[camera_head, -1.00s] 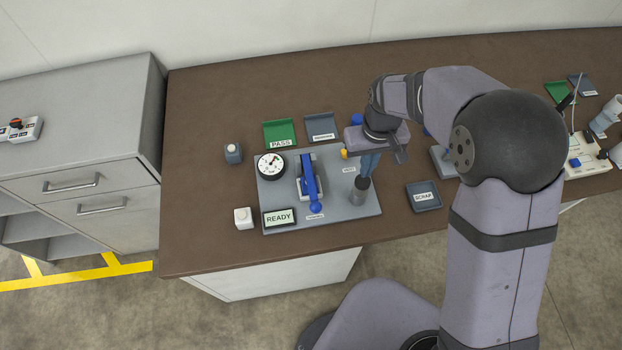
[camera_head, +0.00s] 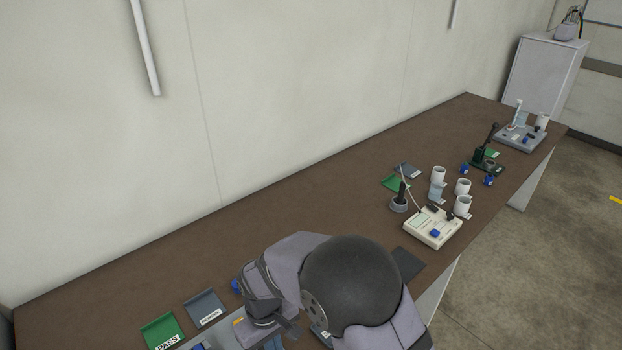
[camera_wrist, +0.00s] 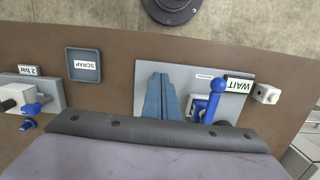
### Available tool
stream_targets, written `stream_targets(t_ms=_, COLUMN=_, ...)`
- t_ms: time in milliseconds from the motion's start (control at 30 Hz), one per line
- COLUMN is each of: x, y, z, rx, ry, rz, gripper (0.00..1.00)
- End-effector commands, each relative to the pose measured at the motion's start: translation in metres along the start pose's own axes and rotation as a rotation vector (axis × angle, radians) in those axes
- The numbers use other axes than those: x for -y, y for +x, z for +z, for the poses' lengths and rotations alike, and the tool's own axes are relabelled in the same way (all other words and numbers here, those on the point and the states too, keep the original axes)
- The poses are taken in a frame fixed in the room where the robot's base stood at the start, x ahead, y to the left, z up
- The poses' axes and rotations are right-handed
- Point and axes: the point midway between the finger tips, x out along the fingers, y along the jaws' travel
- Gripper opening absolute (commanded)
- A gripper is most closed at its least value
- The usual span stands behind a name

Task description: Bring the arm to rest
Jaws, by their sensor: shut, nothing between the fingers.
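My gripper (camera_wrist: 165,98) shows in the wrist view as two blue fingers close together, shut with nothing between them. The fingers appear over the grey station plate (camera_wrist: 150,75) and hide part of it. Beside them on the plate are a blue lever (camera_wrist: 214,98) and a display reading WAIT (camera_wrist: 238,87). In the head view my arm is folded at the bottom edge, and the fingers are mostly cut off there. I cannot tell whether the fingertips touch anything.
A SCRAP tray (camera_wrist: 84,49) and a white button box (camera_wrist: 267,94) flank the plate. A green PASS tray (camera_head: 160,328) and a grey tray (camera_head: 205,307) lie left of my arm. A white device (camera_head: 432,226) and several white cups stand further right.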

Motion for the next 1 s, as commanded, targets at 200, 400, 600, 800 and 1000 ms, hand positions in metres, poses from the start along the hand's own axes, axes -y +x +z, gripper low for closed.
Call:
stream_targets(t_ms=200, x=-0.008, y=0.010, z=0.092, rx=0.126, ry=0.047, rz=-0.007, gripper=0.00)
stream_targets(t_ms=400, x=-0.045, y=-0.009, z=0.171, rx=0.138, ry=0.233, rz=-0.036, gripper=0.00)
stream_targets(t_ms=600, x=-0.084, y=-0.033, z=0.217, rx=0.051, ry=0.480, rz=-0.055, gripper=0.00)
stream_targets(t_ms=800, x=-0.127, y=-0.058, z=0.223, rx=-0.073, ry=0.669, rz=-0.033, gripper=0.00)
stream_targets(t_ms=1000, x=-0.141, y=-0.060, z=0.232, rx=-0.089, ry=0.744, rz=-0.031, gripper=0.00)
